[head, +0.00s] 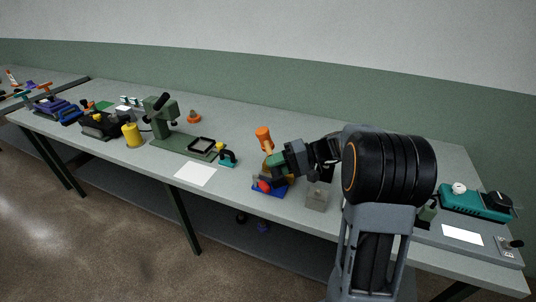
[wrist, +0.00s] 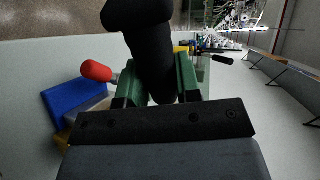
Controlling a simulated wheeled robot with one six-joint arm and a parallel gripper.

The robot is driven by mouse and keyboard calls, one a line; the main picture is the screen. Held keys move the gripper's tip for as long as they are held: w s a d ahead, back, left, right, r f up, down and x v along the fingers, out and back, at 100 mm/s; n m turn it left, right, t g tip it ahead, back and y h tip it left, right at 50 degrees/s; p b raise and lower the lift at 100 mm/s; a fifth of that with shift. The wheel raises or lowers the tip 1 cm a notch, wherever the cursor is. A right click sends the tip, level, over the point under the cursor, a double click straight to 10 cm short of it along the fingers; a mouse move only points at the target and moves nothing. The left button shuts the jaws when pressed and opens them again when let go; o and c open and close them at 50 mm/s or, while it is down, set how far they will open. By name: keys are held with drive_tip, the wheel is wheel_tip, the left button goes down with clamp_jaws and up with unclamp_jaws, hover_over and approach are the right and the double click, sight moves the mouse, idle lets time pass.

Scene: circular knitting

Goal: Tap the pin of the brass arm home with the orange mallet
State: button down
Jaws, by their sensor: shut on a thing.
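The orange mallet shows its orange head (head: 264,134) raised above the bench, just left of my gripper. My gripper (head: 277,160) is shut on the mallet. In the wrist view, a thick dark shaft (wrist: 152,55) stands between my green jaws (wrist: 157,88); no orange shows there. Below my gripper is a blue block (head: 271,191) with a red rounded knob (head: 264,186); the wrist view shows the blue block (wrist: 70,103) and red knob (wrist: 96,70) at left. A yellowish part beside the block may be the brass arm; I cannot make out its pin.
A green press (head: 165,120), a yellow cylinder (head: 132,135) and a white sheet (head: 196,173) lie to the left. A teal device (head: 476,202) is at the right. Bench behind the mallet is free.

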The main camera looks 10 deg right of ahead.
idle(0.6)
wheel_tip(320, 180, down, 4)
drive_tip(key=b, duration=0.4)
drive_tip(key=shift+f, duration=0.2)
drive_tip(key=shift+r, duration=0.15)
drive_tip(key=shift+r+p, duration=1.5)
drive_tip(key=shift+r, duration=0.7)
drive_tip(key=shift+f, duration=0.15)
wheel_tip(320, 180, down, 4)
drive_tip(key=b, duration=0.4)
drive_tip(key=shift+f, duration=0.2)
